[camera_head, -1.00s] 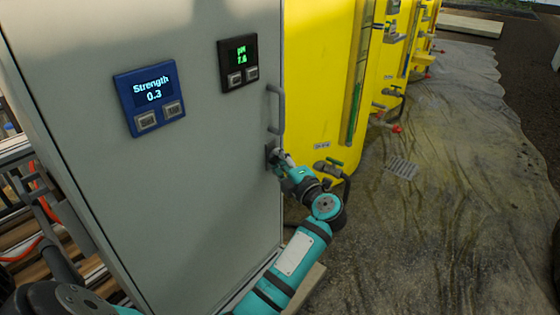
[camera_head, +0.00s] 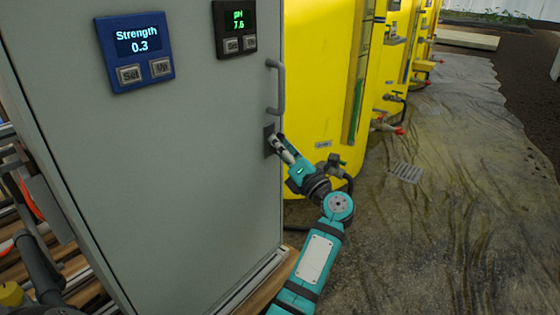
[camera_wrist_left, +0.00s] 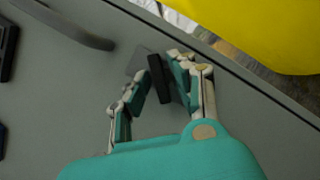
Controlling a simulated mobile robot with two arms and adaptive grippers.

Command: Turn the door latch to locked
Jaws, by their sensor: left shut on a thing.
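The door latch (camera_head: 269,139) is a small dark plate with a turning piece, near the right edge of the grey cabinet door (camera_head: 190,190), below the door's bar handle (camera_head: 277,88). My left gripper (camera_head: 279,144) is at the latch and partly covers it. In the left wrist view, the black latch piece (camera_wrist_left: 158,78) stands up from a grey plate (camera_wrist_left: 139,60), tilted a little. The fingers of my left gripper (camera_wrist_left: 160,88) are on both sides of it, shut on it. My right gripper is not in view.
A blue panel (camera_head: 136,52) reads "Strength 0.3" and a black panel (camera_head: 235,28) reads "pH 7.6". Yellow tanks (camera_head: 318,90) with valves and hoses stand close to the right of the cabinet. The wet floor (camera_head: 430,220) farther right is open.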

